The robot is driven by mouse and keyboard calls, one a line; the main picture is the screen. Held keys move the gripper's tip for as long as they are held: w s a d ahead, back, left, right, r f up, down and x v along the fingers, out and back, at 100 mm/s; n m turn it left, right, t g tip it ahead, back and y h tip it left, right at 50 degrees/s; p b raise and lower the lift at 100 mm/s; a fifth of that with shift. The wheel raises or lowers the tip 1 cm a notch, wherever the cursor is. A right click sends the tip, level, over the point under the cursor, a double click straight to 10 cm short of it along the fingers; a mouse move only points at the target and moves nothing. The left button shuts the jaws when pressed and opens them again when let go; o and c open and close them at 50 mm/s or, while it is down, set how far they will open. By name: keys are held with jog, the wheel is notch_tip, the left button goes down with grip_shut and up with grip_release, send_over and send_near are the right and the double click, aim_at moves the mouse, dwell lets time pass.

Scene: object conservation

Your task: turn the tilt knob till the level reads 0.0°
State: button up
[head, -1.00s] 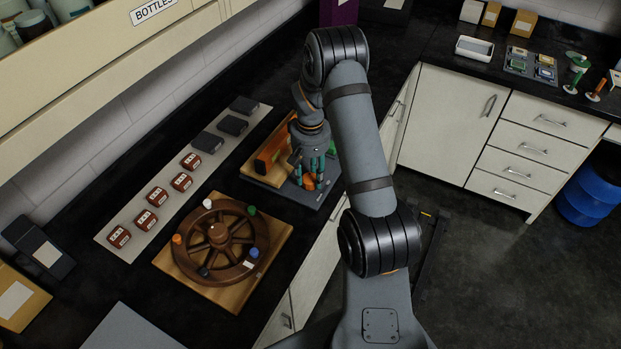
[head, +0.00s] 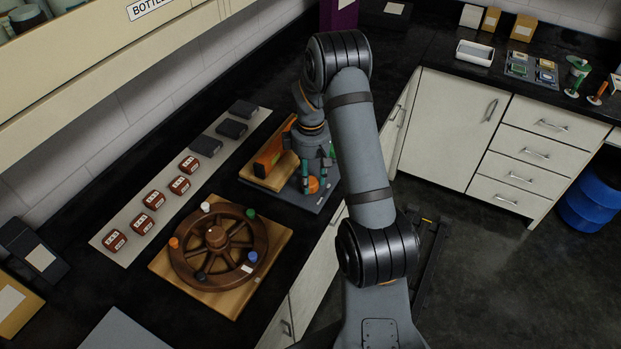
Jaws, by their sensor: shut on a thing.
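The tilt knob (head: 313,185) is a round orange knob on a dark grey base plate (head: 297,198) at the middle of the head view. My gripper (head: 315,181) is over it, with its green-tipped fingers shut on the knob from either side. The fingers partly cover the knob. An orange block, which looks like the level (head: 268,157), lies on a wooden board (head: 254,176) just left of my gripper. Its reading cannot be made out from this view.
A spoked wooden wheel (head: 238,269) with coloured knobs sits on a board in front. A pale strip (head: 165,180) with red-brown and dark blocks lies to the left. Cabinets overhang the bench at upper left. The floor (head: 480,270) at the right is open.

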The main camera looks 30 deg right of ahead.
aim_at(312, 181)
jog(key=shift+s+f+n, duration=0.15)
jog(key=shift+s+n, duration=0.15)
jog(key=shift+n, duration=0.7)
jog(key=shift+d, duration=0.1)
jog(key=o, duration=0.9)
jog(key=shift+o, duration=1.1)
jog(key=shift+w, duration=0.15)
notch_tip(312, 181, up, 12)
